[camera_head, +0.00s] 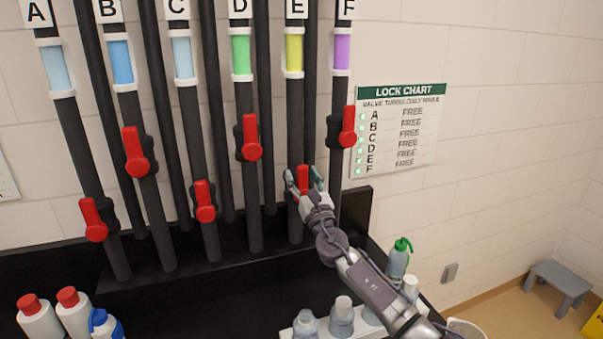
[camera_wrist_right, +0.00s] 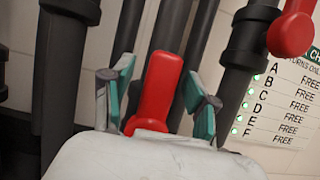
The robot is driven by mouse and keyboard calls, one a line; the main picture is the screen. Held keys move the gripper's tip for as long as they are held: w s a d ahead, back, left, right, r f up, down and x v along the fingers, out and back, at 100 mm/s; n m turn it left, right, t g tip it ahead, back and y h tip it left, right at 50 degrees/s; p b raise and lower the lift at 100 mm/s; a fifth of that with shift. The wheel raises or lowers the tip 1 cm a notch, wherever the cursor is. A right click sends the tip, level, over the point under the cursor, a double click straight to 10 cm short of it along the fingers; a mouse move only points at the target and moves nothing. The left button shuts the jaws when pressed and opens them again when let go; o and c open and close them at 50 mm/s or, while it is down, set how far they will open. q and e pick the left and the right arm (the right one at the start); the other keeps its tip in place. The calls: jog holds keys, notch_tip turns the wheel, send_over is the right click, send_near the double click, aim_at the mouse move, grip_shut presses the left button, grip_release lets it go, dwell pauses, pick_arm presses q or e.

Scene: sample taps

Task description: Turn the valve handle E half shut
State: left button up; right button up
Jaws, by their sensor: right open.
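The red valve handle E (camera_head: 302,178) sits low on the dark pipe under the letter E label (camera_head: 296,8) and points roughly upward along the pipe. The pipe has a yellow band (camera_head: 294,52). My right gripper (camera_head: 304,178) is at the handle, with one finger on each side of it. In the right wrist view the red handle (camera_wrist_right: 157,88) stands between the two open fingers (camera_wrist_right: 158,95), with gaps visible on both sides. My left gripper is not in view.
The neighbouring red handles D (camera_head: 250,138) and F (camera_head: 347,127) are on the pipes to either side. A lock chart (camera_head: 398,128) on the wall lists A to F as FREE with green lights.

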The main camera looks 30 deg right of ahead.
jog(key=shift+w+d+r, duration=0.15)
jog(key=shift+w, duration=0.1)
jog(key=shift+c, duration=0.3)
grip_shut()
